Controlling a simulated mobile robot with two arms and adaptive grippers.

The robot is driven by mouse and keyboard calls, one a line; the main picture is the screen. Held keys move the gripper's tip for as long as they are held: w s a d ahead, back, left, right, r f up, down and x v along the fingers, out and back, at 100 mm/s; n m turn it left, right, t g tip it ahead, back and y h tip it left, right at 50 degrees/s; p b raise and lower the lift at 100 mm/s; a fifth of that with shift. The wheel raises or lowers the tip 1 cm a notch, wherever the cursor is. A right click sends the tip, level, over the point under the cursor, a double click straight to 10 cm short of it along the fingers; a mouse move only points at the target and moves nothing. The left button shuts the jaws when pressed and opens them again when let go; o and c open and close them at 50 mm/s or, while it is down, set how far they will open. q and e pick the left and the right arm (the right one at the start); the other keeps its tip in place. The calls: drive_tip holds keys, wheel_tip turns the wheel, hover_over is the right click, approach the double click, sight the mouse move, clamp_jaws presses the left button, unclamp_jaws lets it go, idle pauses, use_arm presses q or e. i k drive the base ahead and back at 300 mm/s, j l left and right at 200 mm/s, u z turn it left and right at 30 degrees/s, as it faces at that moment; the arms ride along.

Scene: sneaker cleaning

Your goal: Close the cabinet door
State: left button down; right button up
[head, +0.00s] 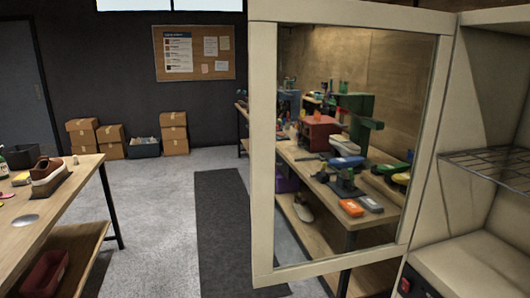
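The cabinet door (262,150) is a cream frame around a clear glass pane. It stands open in the middle of the head view, and its right edge meets the cabinet (440,195) side. The cabinet's open interior fills the right of the view, with a wire shelf (490,167) inside and a pale floor below it. The cabinet's right part is cut off by the picture edge. Neither of my grippers shows in the view.
A workbench (330,215) with tools shows through the glass. A wooden table (60,205) with a brown shoe (48,172) stands at left. A dark mat (232,235) lies on the floor between them. Cardboard boxes (173,135) line the far wall.

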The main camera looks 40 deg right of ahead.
sight(264, 15)
drive_tip(key=i+j+z, duration=0.1)
drive_tip(key=i, duration=0.4)
drive_tip(key=i+j+z, duration=0.15)
drive_tip(key=i, duration=0.35)
drive_tip(key=i+z, duration=0.2)
drive_tip(key=z, duration=0.25)
drive_tip(key=i+j+z, duration=0.1)
drive_tip(key=z, duration=0.35)
drive_tip(key=i+j+z, duration=0.2)
drive_tip(key=z, duration=0.3)
drive_tip(key=i+j+z, duration=0.2)
drive_tip(key=z, duration=0.25)
drive_tip(key=i+j+z, duration=0.15)
drive_tip(key=z, duration=0.25)
drive_tip(key=i+j+z, duration=0.15)
drive_tip(key=z, duration=0.25)
drive_tip(key=i+j+z, duration=0.15)
drive_tip(key=z, duration=0.25)
drive_tip(key=i+j+z, duration=0.1)
drive_tip(key=j+z, duration=0.55)
drive_tip(key=z, duration=0.15)
